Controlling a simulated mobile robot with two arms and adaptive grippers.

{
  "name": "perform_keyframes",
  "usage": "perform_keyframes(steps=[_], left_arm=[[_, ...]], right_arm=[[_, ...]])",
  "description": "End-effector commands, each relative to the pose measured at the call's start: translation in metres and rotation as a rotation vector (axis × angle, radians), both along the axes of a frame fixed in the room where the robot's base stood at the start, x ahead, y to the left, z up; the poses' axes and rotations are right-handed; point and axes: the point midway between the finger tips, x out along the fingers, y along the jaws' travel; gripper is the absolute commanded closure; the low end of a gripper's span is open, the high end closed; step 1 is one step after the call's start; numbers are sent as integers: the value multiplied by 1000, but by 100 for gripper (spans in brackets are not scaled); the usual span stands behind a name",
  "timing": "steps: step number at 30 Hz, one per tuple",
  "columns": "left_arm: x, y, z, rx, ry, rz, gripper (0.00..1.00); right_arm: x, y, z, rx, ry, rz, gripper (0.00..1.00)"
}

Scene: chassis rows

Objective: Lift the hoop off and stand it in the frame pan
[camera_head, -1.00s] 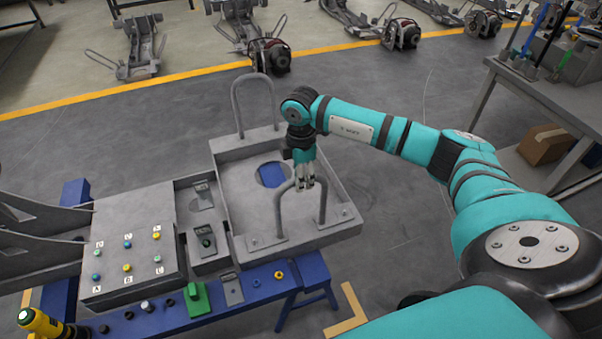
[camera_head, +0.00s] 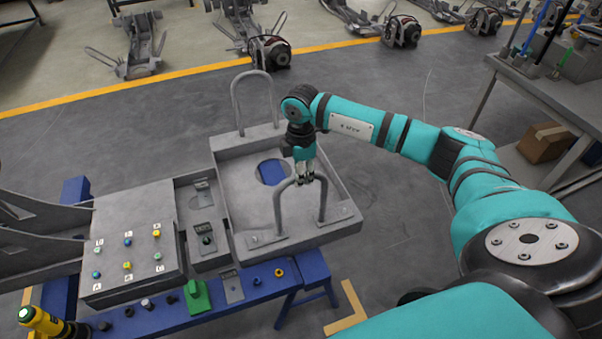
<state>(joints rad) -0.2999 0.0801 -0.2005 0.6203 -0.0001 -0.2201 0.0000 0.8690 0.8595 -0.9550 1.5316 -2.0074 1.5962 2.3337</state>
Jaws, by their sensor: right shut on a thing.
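The grey frame pan (camera_head: 227,178) is a shallow tray with raised walls and a blue oval showing through its floor. A grey tube hoop (camera_head: 277,211) stands upright at the pan's near side, with its feet at flat plates there. My right gripper (camera_head: 304,181) points down and is shut on the top bar of this near hoop. I cannot tell whether the hoop's feet are clear of the surface. A second grey hoop (camera_head: 236,103) stands upright at the pan's far wall. My left gripper is not in view.
A grey panel with coloured knobs (camera_head: 130,210) and a blue bench (camera_head: 150,321) lie left and near. A green block (camera_head: 197,298) sits on the bench. A grey workbench (camera_head: 560,100) stands at the right. Open floor lies behind the pan.

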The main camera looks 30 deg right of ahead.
Motion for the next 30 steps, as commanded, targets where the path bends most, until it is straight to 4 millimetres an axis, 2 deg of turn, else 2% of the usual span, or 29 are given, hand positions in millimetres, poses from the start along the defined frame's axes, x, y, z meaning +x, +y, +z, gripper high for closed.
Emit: perform_keyframes(steps=[30], left_arm=[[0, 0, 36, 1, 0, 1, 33]], right_arm=[[1, 0, 50, 1, -3, 0, 100]])
